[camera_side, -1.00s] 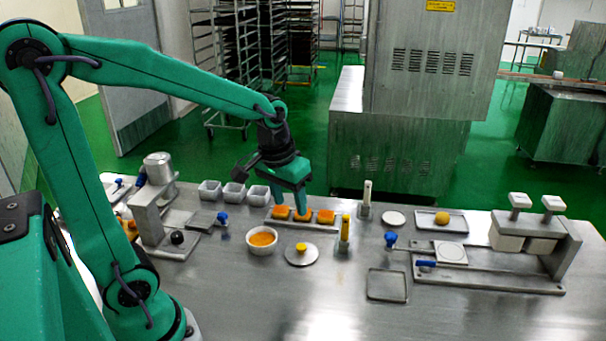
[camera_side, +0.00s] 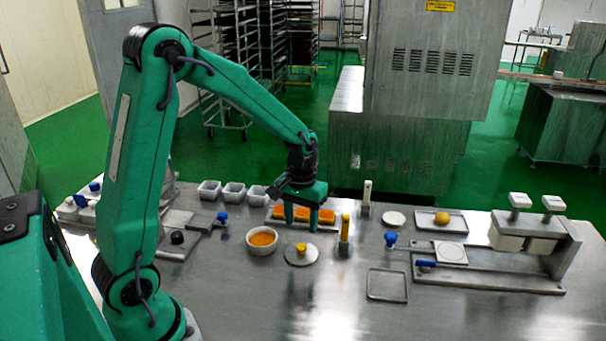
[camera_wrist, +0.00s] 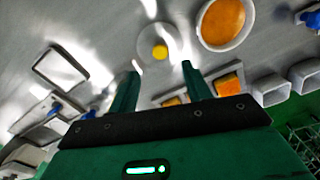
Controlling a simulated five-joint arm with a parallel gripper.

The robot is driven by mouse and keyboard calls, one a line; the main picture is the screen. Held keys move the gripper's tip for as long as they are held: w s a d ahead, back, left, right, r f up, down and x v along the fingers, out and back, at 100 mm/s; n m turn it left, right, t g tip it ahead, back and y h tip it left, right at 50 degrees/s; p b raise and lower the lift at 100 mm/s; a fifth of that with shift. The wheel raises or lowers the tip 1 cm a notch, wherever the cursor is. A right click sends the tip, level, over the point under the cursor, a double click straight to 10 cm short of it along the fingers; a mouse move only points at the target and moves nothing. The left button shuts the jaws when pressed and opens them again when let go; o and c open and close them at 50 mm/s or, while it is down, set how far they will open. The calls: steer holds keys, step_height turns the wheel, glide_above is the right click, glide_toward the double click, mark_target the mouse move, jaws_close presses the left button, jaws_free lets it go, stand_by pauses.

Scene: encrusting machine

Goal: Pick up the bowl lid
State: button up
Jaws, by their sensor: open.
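The bowl lid (camera_side: 301,255) is a round grey metal disc with a yellow knob, lying flat on the steel table. It also shows in the wrist view (camera_wrist: 161,47), ahead of the fingertips and roughly between their lines. The white bowl (camera_side: 262,249) with orange filling stands just left of the lid in the side view; in the wrist view the bowl (camera_wrist: 222,22) is right of the lid. My gripper (camera_side: 302,230) is open and empty, pointing down just behind the lid and in front of the orange blocks. In the wrist view my gripper (camera_wrist: 160,66) has its fingers spread apart.
A tray of orange blocks (camera_side: 325,215) sits directly behind the gripper. A yellow-topped post (camera_side: 344,236) stands close right of the lid. A flat empty tray (camera_side: 387,285) lies front right. White cups (camera_side: 233,191) stand back left. The table's front middle is clear.

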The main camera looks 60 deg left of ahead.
mark_target(301, 245)
steer(key=shift+f, duration=1.15)
steer(key=shift+f, duration=2.55)
steer(key=c, duration=1.1)
